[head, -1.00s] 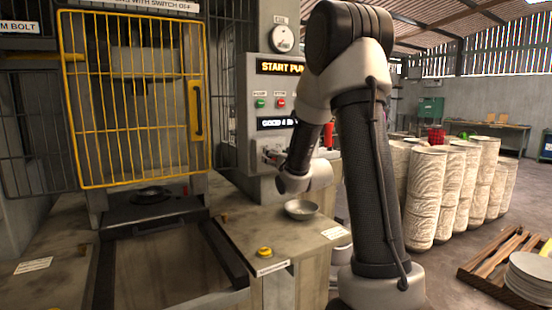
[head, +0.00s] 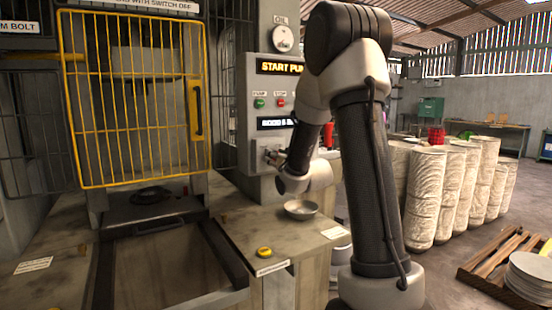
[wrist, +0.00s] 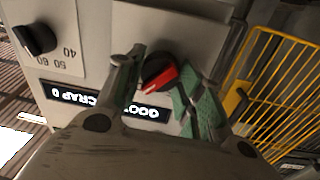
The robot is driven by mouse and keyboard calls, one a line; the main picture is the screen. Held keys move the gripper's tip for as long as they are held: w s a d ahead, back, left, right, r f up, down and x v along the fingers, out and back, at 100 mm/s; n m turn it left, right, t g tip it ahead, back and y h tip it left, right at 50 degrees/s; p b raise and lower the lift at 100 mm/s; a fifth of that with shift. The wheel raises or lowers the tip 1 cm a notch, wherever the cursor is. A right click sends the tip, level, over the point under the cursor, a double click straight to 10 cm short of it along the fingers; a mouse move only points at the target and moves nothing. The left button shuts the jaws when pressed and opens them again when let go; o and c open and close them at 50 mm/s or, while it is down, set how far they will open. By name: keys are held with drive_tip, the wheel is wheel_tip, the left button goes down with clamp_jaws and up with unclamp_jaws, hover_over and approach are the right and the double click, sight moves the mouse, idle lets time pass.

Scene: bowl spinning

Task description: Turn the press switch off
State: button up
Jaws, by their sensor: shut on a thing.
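The press switch, a black rotary knob with a red handle (wrist: 164,78), is on the grey control panel in the wrist view. My gripper (wrist: 160,68) has one finger on each side of this knob and is shut on it. In the head view my gripper (head: 273,156) is at the lower part of the control panel (head: 257,85), below the dark counter display (head: 276,123). The knob is hidden or too small to tell there.
A second black knob (wrist: 36,39) with a number scale is on the panel. The yellow cage door (head: 197,110) stands left of the panel. A metal bowl (head: 300,209) and a yellow button (head: 264,252) are on the bench below my arm.

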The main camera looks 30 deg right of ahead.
drive_tip(key=n, duration=0.4)
drive_tip(key=shift+f+n+t+y, duration=0.1)
drive_tip(key=shift+n+t+y, duration=0.15)
drive_tip(key=shift+n, duration=3.15)
drive_tip(key=shift+f+n+t+y, duration=0.15)
drive_tip(key=shift+n+y, duration=0.2)
drive_tip(key=shift+n, duration=3.05)
drive_tip(key=o, duration=1)
drive_tip(key=shift+r, duration=0.1)
drive_tip(key=shift+s, duration=0.1)
